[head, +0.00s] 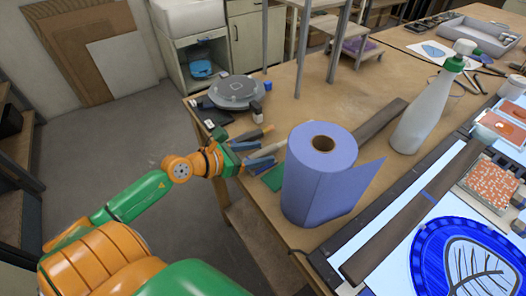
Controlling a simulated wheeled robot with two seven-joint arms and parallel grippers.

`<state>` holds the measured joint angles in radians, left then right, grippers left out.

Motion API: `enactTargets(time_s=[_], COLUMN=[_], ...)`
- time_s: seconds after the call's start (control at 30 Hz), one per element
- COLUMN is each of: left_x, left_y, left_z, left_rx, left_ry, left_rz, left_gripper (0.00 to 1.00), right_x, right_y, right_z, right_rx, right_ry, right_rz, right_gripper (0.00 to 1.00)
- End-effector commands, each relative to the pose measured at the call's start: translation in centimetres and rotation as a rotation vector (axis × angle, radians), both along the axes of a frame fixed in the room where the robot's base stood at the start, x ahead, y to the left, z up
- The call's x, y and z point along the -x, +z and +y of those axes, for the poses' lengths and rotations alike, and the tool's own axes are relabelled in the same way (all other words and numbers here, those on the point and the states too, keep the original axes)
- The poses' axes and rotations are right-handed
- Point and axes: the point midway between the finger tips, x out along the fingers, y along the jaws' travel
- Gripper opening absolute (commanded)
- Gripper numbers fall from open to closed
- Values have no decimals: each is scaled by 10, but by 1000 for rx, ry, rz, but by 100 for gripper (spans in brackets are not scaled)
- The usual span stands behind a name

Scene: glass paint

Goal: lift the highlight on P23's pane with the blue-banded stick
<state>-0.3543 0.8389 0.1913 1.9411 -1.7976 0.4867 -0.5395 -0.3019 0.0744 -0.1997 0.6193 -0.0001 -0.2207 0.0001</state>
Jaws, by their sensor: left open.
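My left gripper (266,155) is open at the left part of the wooden table, beside a few thin tools (250,134). Something pale lies at its fingertips, too small to make out. I cannot pick out a blue-banded stick among these tools. A blue oval pane with a pale leaf shape (418,262) lies at the lower right, cut by the frame edge. No P23 label is readable. A long brown bar with a blue band (405,222) lies across the light panel near that pane. My right gripper is not in view.
A blue paper roll (318,185) stands right of my left gripper and hides table behind it. A white spray bottle (424,115) stands farther right. A grey round device (237,91) sits at the back left. A metal-legged stand (302,50) rises behind.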

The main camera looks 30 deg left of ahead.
Motion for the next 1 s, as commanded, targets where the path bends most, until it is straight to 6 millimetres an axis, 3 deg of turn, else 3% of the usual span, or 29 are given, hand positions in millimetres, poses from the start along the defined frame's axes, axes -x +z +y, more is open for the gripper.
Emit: enactTargets(time_s=[0.17,0.4,0.8,1.0], left_x=[0,0,0,0], left_y=[-1,-1,2,33], left_z=[0,0,0,0], left_rx=[1,1,2,-4], left_ry=[0,0,1,0], left_rz=[0,0,1,-5], left_gripper=[62,0,0,0], right_x=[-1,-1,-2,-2], right_y=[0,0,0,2], right_z=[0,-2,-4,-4], right_rx=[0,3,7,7], right_ry=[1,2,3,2], right_rz=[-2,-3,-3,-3], right_gripper=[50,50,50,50])
